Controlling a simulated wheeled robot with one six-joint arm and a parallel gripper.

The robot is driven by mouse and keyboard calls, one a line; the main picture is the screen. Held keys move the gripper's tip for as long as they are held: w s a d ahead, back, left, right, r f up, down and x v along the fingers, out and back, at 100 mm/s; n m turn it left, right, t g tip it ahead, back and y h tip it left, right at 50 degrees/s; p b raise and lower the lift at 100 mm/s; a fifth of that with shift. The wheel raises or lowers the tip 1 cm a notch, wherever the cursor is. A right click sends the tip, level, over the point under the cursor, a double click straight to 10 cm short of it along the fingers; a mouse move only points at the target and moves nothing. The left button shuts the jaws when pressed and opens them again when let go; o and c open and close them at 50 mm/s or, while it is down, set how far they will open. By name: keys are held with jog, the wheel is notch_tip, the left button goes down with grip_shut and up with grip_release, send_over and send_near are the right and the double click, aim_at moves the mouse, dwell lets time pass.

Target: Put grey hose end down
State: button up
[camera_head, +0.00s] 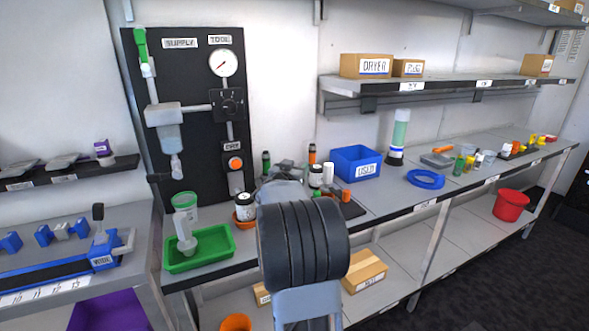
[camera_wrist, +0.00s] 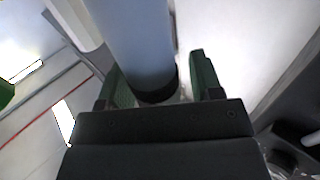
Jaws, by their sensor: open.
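My gripper (camera_wrist: 155,75) shows in the wrist view with its two green-padded fingers apart. A smooth blue-grey cylinder (camera_wrist: 132,40) with a dark ring at its near end lies between the fingers. A gap shows beside the right finger; I cannot tell whether the left finger touches it. I cannot tell for sure whether this cylinder is the grey hose end. In the head view my own dark ribbed arm hides the fingers and whatever is between them. No grey hose end can be made out clearly on the bench there.
A dark panel (camera_head: 190,95) with a gauge (camera_head: 223,63) stands behind the bench. A green tray (camera_head: 205,262) sits at its left front. A blue bin (camera_head: 343,163), a blue ring (camera_head: 426,184) and small bottles lie right of my arm. Bare bench (camera_head: 385,200) shows at the front.

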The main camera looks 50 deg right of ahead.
jog(key=v, duration=1.2)
jog(key=w+a+f+n+t+y, duration=0.25)
jog(key=a+n+y, duration=0.25)
jog(key=a+y, duration=0.3)
jog(key=w+a+f+n+t+y, duration=0.25)
jog(key=a+n+y, duration=0.2)
jog(key=a, duration=0.65)
jog(key=s+a+f+g+y, duration=0.1)
jog(key=a, duration=0.1)
jog(key=s+a+f+n+y, duration=0.1)
jog(key=s+a+y, duration=0.1)
jog(key=s+a+f+n+g+y, duration=0.1)
jog(key=s+a+f, duration=0.1)
jog(key=shift+a+g+p, duration=0.3)
jog(key=shift+a+p, duration=0.05)
jog(key=shift+p, duration=0.05)
jog(key=s+a+f+n+g, duration=0.1)
jog(key=s+f+g, duration=0.1)
jog(key=s, duration=0.4)
jog(key=s+a+f+g, duration=0.1)
jog(key=s+f+g, duration=0.1)
jog(key=s+g, duration=0.2)
jog(key=shift+s+a+f+n+g, duration=0.3)
jog(key=shift+s+f+n, duration=0.1)
jog(key=shift+s, duration=0.65)
